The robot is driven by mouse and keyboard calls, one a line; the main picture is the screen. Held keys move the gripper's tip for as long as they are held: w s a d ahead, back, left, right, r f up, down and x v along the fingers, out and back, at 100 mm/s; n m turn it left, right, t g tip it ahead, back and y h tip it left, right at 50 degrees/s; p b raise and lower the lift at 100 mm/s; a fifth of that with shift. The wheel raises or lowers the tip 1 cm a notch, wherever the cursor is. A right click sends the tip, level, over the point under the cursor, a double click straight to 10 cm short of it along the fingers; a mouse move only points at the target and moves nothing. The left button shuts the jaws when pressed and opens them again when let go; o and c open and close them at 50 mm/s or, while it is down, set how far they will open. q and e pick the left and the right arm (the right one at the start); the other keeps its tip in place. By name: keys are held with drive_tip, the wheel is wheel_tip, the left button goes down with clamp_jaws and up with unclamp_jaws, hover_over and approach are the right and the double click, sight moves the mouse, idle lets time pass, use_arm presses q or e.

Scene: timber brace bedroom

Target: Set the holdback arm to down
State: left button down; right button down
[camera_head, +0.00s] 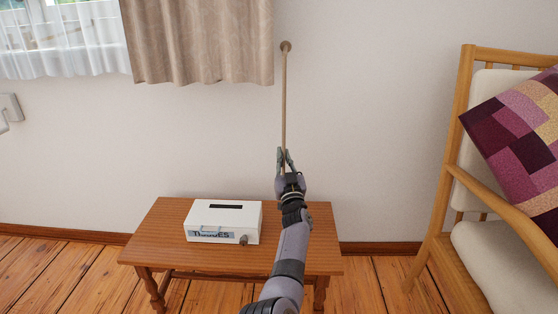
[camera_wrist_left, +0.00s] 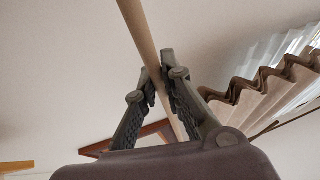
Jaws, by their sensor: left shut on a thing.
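The holdback arm (camera_head: 284,100) is a thin tan rod on the wall, to the right of the beige curtain (camera_head: 200,40). It hangs down nearly vertical from a round wall mount (camera_head: 286,46). My left gripper (camera_head: 283,158) is shut on the rod near its lower end, above the wooden table. In the left wrist view, the rod (camera_wrist_left: 137,30) passes between the two fingers of the gripper (camera_wrist_left: 165,85). The rod's lower end is hidden by the gripper in the head view. My right gripper is not in view.
A low wooden table (camera_head: 160,230) stands below, with a white box (camera_head: 222,216) on it. A wooden armchair (camera_head: 455,150) with a patchwork cushion (camera_head: 515,140) stands at the right. The wall between rod and chair is clear.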

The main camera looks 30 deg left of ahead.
sight(284, 135)
use_arm(q)
drive_tip(key=shift+w+d, duration=0.15)
drive_tip(key=shift+d, duration=0.1)
drive_tip(key=c, duration=1.7)
unclamp_jaws()
drive_tip(key=shift+d, duration=0.1)
wheel_tip(284, 135, up, 10)
